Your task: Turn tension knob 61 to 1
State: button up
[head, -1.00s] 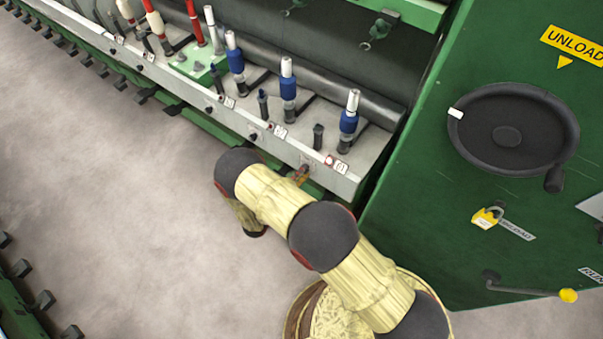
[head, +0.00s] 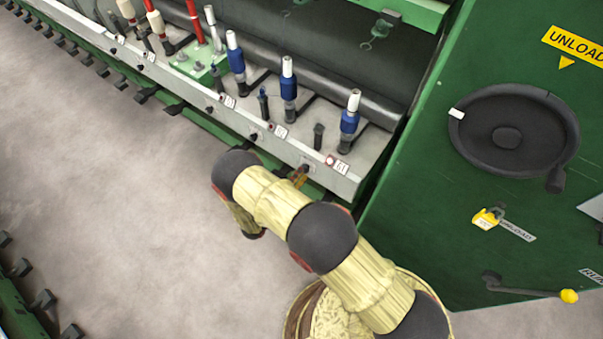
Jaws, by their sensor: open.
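A small dark tension knob (head: 306,167) sits on the front face of the pale rail, left of a white number tag (head: 341,168) that seems to read 61. My gripper (head: 300,175), small and brownish in the head view, is right at this knob. Its fingertips are partly hidden by my arm and too small to show whether they touch the knob. It is open. The knob's setting cannot be read at this size.
Similar knobs (head: 253,137) line the rail to the left. Spindles with blue bobbins (head: 349,121) stand above it. A green end panel with a black handwheel (head: 506,137) is at right. The grey floor (head: 130,190) at left is clear.

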jog(key=v, duration=1.1)
jog(key=shift+s, duration=0.1)
